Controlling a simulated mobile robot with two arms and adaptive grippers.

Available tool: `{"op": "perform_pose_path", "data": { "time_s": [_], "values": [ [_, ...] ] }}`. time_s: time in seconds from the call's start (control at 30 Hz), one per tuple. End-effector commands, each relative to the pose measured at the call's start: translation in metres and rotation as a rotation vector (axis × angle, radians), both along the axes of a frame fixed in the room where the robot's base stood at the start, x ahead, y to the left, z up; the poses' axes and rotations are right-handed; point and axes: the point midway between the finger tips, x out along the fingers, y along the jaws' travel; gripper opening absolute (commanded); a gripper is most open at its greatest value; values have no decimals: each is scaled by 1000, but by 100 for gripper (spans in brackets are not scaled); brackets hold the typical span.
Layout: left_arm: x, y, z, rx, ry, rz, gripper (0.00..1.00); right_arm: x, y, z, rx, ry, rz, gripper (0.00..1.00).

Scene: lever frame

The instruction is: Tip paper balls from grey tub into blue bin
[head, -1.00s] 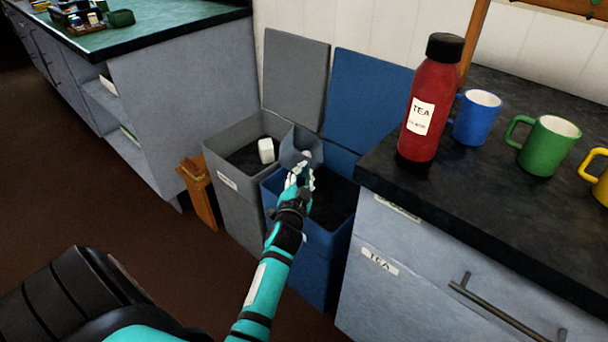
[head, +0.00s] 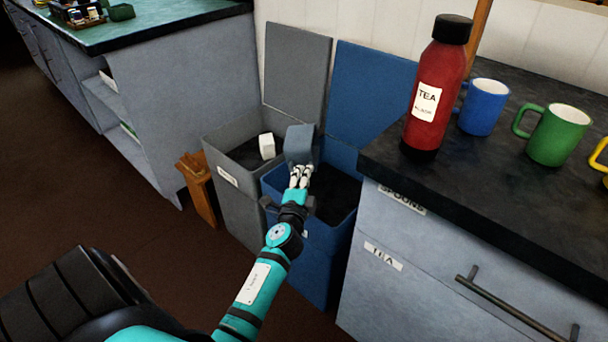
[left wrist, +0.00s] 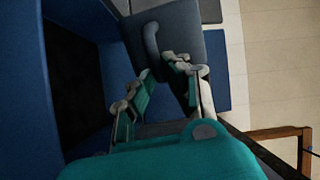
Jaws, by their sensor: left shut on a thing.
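My left gripper (head: 300,176) is shut on the grey tub (head: 299,143) and holds it over the back left of the open blue bin (head: 322,242). The tub is tilted, with a plain outer face toward the head camera; its mouth and contents are hidden. In the left wrist view the tub (left wrist: 178,22) and its handle lie by my left fingers (left wrist: 165,82), and the blue bin (left wrist: 38,90) is at the left. I see no paper balls; the bin's visible inside is dark. My right gripper is out of view.
An open grey bin (head: 238,200) with a white block (head: 266,146) inside stands left of the blue bin. The counter at right bears a red tea flask (head: 437,90), a blue mug (head: 483,108) and a green mug (head: 556,135). A wooden object (head: 198,190) stands at left.

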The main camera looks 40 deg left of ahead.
Motion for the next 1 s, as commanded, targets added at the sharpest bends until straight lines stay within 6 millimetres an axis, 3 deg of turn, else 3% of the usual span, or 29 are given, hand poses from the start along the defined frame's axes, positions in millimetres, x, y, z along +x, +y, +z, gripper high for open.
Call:
{"op": "perform_pose_path", "data": {
  "time_s": [0.2, 0.4, 1.0],
  "values": [
    [3, -6, -9, 376, 178, -3, 0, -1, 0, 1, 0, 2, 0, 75],
    [5, -10, -13, 582, 277, 0, 0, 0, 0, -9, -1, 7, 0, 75],
    [6, -12, -15, 665, 317, 0, 0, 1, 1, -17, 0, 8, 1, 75]
  ]
}}
